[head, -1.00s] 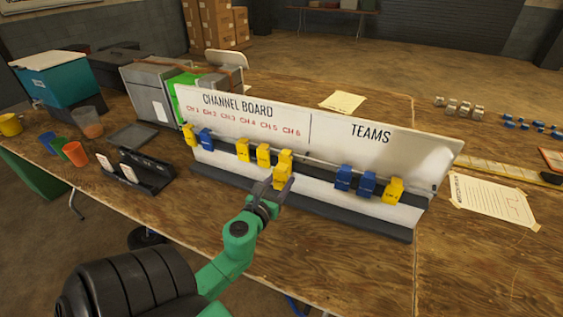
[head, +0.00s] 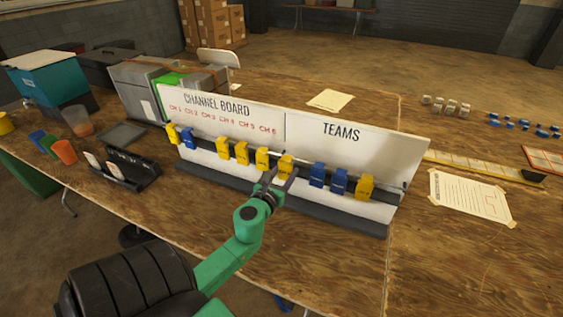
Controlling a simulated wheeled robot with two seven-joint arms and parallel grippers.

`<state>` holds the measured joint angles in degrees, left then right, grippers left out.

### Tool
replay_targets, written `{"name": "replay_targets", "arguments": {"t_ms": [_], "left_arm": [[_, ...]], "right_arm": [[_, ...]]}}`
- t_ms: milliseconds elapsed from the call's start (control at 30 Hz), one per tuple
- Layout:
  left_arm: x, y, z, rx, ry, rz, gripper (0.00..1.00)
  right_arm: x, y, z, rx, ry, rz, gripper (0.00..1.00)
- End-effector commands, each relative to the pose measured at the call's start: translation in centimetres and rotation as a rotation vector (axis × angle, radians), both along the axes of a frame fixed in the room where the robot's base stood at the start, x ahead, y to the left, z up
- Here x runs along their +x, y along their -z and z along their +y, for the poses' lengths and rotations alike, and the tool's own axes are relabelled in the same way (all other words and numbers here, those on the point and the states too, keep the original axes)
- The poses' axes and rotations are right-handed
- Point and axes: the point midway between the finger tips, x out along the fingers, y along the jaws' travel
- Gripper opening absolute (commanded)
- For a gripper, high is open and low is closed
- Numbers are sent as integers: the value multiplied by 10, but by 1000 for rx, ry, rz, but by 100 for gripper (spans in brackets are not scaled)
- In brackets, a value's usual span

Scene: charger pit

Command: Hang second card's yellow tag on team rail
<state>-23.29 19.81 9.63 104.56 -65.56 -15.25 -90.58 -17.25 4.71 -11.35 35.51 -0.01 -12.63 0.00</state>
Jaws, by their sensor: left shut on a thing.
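My left gripper (head: 279,182) is shut on a yellow tag (head: 286,166), in front of the rail just under the board's dividing line. I cannot tell whether the tag touches the rail. On the team rail (head: 350,179), to its right, hang two blue tags (head: 317,175) and a yellow tag (head: 364,188). On the channel side hang a yellow tag and a blue tag (head: 188,138) at the far left, then three yellow tags (head: 241,153). White cards (head: 114,170) stand in a black holder (head: 138,168) left of the board. My right gripper is not in view.
The white board (head: 230,114) reads CHANNEL BOARD and TEAMS. Cups (head: 65,152), a grey tray (head: 122,134) and boxes stand left and behind. A taped paper sheet (head: 468,200) lies right of the board. The table front right is clear.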

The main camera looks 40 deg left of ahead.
Motion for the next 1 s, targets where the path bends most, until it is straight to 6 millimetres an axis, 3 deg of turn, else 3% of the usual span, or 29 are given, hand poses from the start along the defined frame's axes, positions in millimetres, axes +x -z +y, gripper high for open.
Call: {"name": "replay_targets", "arguments": {"t_ms": [300,433,800,833,900,1000], "left_arm": [[26,-1,9,1,0,-2,5],[26,11,9,1,0,0,5],[26,12,9,0,0,-1,5],[26,12,9,0,0,-1,65],[26,12,9,0,0,-1,89],[25,13,9,0,0,-1,89]], "right_arm": [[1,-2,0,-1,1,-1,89],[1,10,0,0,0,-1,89],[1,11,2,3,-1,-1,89],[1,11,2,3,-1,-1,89],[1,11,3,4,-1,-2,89],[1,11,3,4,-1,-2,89]]}}
